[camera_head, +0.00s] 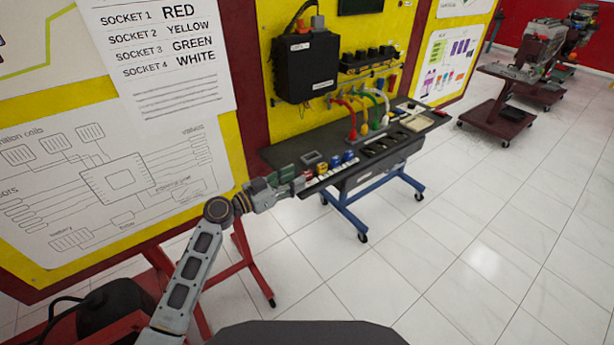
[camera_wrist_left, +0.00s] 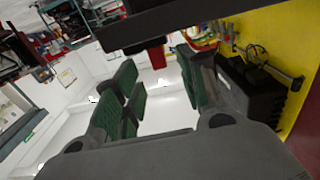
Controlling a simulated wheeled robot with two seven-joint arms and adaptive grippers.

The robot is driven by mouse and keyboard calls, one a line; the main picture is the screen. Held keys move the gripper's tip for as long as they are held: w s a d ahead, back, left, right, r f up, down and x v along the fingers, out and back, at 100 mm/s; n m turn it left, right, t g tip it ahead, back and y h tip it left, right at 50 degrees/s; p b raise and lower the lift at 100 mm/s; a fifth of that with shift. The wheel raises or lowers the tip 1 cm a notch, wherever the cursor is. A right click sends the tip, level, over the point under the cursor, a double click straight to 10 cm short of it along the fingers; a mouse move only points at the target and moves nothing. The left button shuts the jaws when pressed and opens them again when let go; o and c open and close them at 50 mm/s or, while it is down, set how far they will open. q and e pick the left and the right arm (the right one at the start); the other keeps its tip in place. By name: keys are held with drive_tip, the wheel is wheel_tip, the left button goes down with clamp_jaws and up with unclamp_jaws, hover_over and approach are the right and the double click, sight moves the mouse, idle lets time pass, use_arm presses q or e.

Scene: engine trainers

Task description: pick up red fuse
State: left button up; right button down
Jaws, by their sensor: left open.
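The red fuse (camera_head: 308,174) stands near the front left end of the dark workbench, just past my left gripper. In the left wrist view a red piece, seemingly the fuse (camera_wrist_left: 157,58), shows between the fingertips' directions, against the dark bench edge. My left gripper (camera_head: 297,181) is at the left end of the bench, with green-padded fingers. In the left wrist view the gripper (camera_wrist_left: 156,70) is open, with a wide empty gap. I cannot tell whether the red piece is inside the gap or just beyond it. My right gripper is in neither view.
A yellow fuse (camera_head: 322,169) and blue fuses (camera_head: 342,159) stand in line to the right of the red one. The workbench (camera_head: 285,150) holds a grey block (camera_head: 313,158) behind them. A black box (camera_head: 307,66) hangs on the yellow panel. The tiled floor in front is clear.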

sight(307, 172)
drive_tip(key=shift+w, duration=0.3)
use_arm(q)
drive_tip(key=shift+x, duration=0.8)
drive_tip(key=x, duration=0.2)
drive_tip(key=shift+w+d+r+p, duration=0.1)
drive_tip(key=shift+w+d+p, duration=0.2)
drive_tip(key=shift+p, duration=0.1)
drive_tip(key=shift+w+d, duration=0.15)
drive_tip(key=shift+d, duration=0.15)
drive_tip(key=shift+w+d, duration=0.1)
drive_tip(key=shift+d, duration=0.1)
drive_tip(key=c, duration=0.7)
drive_tip(key=shift+c, duration=0.7)
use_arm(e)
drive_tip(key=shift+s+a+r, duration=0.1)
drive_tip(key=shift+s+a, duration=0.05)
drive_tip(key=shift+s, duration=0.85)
